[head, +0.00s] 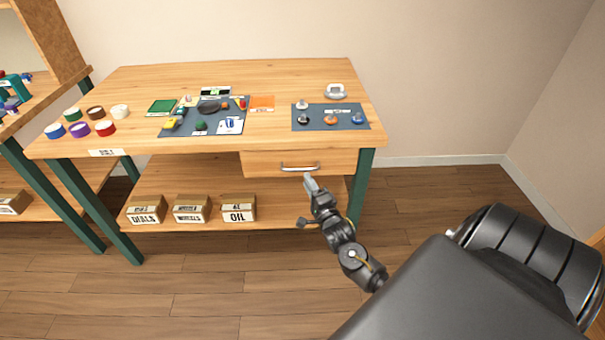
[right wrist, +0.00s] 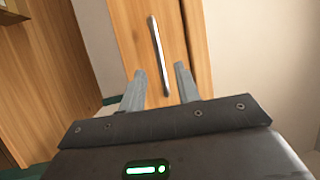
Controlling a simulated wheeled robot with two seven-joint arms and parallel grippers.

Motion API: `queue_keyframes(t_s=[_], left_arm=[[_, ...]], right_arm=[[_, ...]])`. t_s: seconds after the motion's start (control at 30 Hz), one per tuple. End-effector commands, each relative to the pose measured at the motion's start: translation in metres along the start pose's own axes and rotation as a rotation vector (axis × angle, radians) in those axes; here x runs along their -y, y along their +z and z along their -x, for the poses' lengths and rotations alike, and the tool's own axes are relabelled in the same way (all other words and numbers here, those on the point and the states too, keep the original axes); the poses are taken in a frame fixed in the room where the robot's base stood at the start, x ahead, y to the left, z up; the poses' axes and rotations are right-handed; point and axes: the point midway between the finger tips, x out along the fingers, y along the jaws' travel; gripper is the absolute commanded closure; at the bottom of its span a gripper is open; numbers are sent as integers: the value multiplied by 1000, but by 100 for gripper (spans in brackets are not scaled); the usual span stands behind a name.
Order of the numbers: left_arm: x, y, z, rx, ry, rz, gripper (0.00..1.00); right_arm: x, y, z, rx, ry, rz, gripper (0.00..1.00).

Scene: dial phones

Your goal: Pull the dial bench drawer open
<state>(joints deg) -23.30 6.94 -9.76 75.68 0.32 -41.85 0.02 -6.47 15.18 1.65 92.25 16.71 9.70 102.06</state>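The dial bench (head: 280,81) is a wooden table on dark green legs. Its drawer (head: 258,161) is under the top at the right, with a silver bar handle (head: 300,167) on its front. The drawer front looks closed or nearly so. My right gripper (head: 309,181) is just below and in front of the handle. In the right wrist view the drawer front (right wrist: 140,50) and the handle (right wrist: 159,55) lie ahead of the gripper (right wrist: 159,84), whose two fingers are apart with nothing seen between them. My left gripper is not in view.
On the bench top lie two dark mats (head: 300,124) with small parts, and several paint pots (head: 105,128) at the left. Boxes marked dials, wheels and oil (head: 238,208) stand on the lower shelf. Another bench (head: 15,120) is at the left. The floor in front is clear.

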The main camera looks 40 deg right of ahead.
Motion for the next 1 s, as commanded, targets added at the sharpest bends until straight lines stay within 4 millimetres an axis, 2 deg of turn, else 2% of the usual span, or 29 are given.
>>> queue_keyframes(t_s=[0.1,0.3,0.67,0.7,0.93,1.0], left_arm=[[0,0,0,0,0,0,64],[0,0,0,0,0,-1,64],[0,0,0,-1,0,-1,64],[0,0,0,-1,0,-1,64],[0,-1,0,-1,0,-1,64],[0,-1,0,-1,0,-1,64]], right_arm=[[0,0,-22,0,0,1,68],[-1,0,-44,0,2,1,68],[-1,0,-50,1,3,0,68],[-1,0,-50,1,2,0,69],[-1,0,-50,1,2,0,99],[-1,0,-50,1,2,0,100]])
